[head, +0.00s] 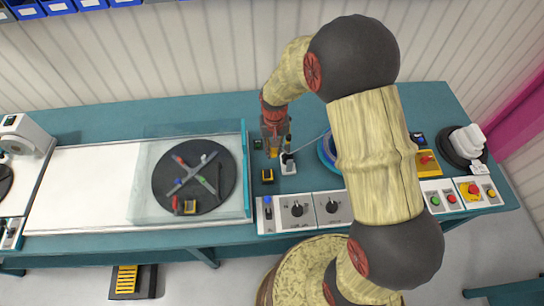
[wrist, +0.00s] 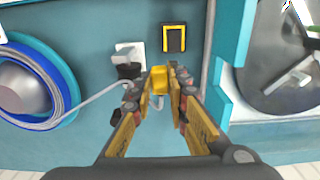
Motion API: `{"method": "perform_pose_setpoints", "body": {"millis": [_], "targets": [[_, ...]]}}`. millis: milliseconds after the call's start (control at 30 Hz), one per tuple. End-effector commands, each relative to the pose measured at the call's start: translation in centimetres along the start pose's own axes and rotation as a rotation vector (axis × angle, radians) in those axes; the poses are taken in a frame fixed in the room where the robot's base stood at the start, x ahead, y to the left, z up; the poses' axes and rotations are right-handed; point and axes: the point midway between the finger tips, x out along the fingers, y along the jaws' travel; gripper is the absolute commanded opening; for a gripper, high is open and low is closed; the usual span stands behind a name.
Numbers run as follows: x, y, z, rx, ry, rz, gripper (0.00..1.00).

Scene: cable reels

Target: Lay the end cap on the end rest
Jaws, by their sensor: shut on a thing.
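My gripper (wrist: 160,82) is shut on a yellow end cap (wrist: 157,76), which shows between the fingertips in the wrist view. In the head view my gripper (head: 273,147) points down above the teal bench. A pale cable (wrist: 105,98) runs from the blue reel (wrist: 38,85) to the gripper. A small black block with a yellow rim (wrist: 174,38), seemingly the end rest, is apart from the cap, towards the top of the wrist view. It also shows in the head view (head: 267,176), nearer the control panel. Whether the cap touches the bench cannot be told.
A clear-walled enclosure with a dark turntable (head: 193,176) is to the left. Control boxes with knobs (head: 314,208) line the front edge. My arm partly hides the reel (head: 328,152).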

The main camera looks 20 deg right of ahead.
Motion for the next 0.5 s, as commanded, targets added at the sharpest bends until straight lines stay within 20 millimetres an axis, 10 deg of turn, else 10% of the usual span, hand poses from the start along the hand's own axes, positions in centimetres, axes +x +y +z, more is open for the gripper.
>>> {"method": "perform_pose_setpoints", "body": {"millis": [500], "targets": [[0.36,-0.57,0.71,-0.002,-0.001,0.0,0.0]]}}
